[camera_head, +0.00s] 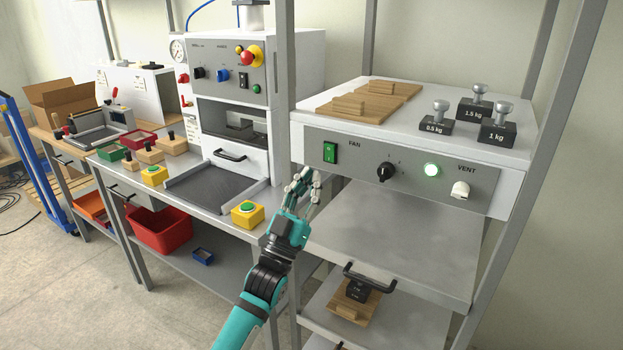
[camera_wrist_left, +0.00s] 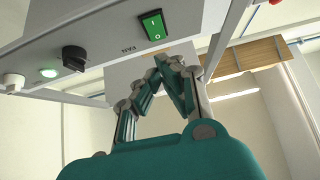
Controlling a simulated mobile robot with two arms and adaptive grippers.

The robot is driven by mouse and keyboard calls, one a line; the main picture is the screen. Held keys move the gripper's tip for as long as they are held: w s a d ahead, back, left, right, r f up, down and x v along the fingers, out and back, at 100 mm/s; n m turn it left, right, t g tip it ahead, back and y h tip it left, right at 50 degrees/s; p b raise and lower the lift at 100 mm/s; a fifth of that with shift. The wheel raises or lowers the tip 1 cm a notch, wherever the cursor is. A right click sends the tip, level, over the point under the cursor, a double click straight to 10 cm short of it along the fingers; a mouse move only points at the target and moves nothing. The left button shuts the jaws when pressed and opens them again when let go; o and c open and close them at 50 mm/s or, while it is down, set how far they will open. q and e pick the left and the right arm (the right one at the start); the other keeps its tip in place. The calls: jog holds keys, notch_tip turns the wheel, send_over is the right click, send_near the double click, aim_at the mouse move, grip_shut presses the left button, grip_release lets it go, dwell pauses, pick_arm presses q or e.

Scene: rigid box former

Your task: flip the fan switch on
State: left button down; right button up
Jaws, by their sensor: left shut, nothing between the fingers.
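The fan switch (camera_head: 330,152) is a green rocker in a dark frame, left of the FAN label on the grey control panel (camera_head: 405,165). It also shows in the left wrist view (camera_wrist_left: 152,25), with its I and O marks. I cannot tell which side is pressed in. My left gripper (camera_head: 307,178) is just below and left of the switch in the head view, in front of the panel's lower edge. In the wrist view its fingertips (camera_wrist_left: 165,64) come together, empty and apart from the switch. My right gripper is out of view.
Right of the switch are a black knob (camera_head: 385,172), a lit green-white lamp (camera_head: 431,169) and a white vent knob (camera_head: 460,190). Weights (camera_head: 438,118) and wooden boards (camera_head: 386,88) lie on top. A shelf (camera_head: 400,235) is below; a metal post stands left of the panel.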

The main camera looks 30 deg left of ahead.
pick_arm(q)
jog(key=s+f+b, duration=0.2)
jog(key=s+f, duration=0.2)
jog(key=f, duration=0.3)
jog(key=shift+s+a+f, duration=0.15)
jog(key=shift+s+f, duration=0.1)
jog(key=shift+f, duration=0.1)
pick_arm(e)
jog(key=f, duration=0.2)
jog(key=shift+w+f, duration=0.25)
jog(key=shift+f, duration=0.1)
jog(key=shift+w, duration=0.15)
